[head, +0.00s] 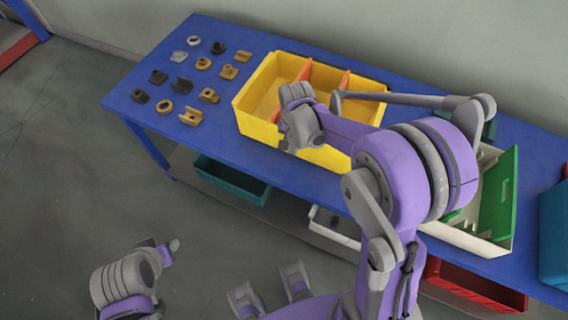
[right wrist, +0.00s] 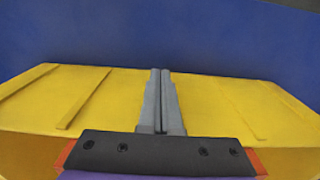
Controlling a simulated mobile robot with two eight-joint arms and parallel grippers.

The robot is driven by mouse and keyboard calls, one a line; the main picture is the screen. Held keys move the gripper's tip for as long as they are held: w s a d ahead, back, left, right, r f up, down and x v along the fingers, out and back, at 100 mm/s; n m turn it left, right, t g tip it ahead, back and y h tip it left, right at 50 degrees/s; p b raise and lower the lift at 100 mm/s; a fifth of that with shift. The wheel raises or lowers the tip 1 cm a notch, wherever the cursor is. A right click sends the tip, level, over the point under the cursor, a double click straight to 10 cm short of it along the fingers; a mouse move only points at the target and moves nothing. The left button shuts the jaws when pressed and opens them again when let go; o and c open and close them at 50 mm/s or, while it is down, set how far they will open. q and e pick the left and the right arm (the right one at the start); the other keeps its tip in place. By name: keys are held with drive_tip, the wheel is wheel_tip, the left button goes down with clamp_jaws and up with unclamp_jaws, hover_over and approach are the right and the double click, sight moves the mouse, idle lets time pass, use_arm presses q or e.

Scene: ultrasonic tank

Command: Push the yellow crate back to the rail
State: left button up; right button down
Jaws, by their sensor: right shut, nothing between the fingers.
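The yellow crate (head: 252,92) stands on the blue table, towards its back edge, with orange dividers (head: 342,82) across it. Its visible compartments look empty. My right gripper (head: 288,144) is at the crate's front side, and my right arm hides part of the crate. In the right wrist view, the shut, empty fingers (right wrist: 160,100) lie over the ribbed yellow wall (right wrist: 100,95); I cannot tell whether they touch it. My left gripper (head: 168,252) is low at the lower left, away from the table; its jaws are unclear. I cannot make out the rail.
Several small grey, black and tan parts (head: 202,63) lie on the blue table (head: 150,72) left of the crate. A white and green bin (head: 497,200) stands to the right. Teal (head: 232,180) and red (head: 470,283) bins sit below. A wall (head: 420,40) rises behind.

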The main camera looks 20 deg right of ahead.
drive_tip(key=w+d, duration=0.4)
drive_tip(key=d, duration=0.1)
drive_tip(key=w+d, duration=0.2)
drive_tip(key=d, duration=0.1)
drive_tip(key=shift+w+b, duration=0.3)
drive_tip(key=shift+b, duration=0.05)
use_arm(q)
drive_tip(key=shift+s+f, duration=0.1)
drive_tip(key=shift+f, duration=0.4)
use_arm(e)
drive_tip(key=shift+a, duration=0.1)
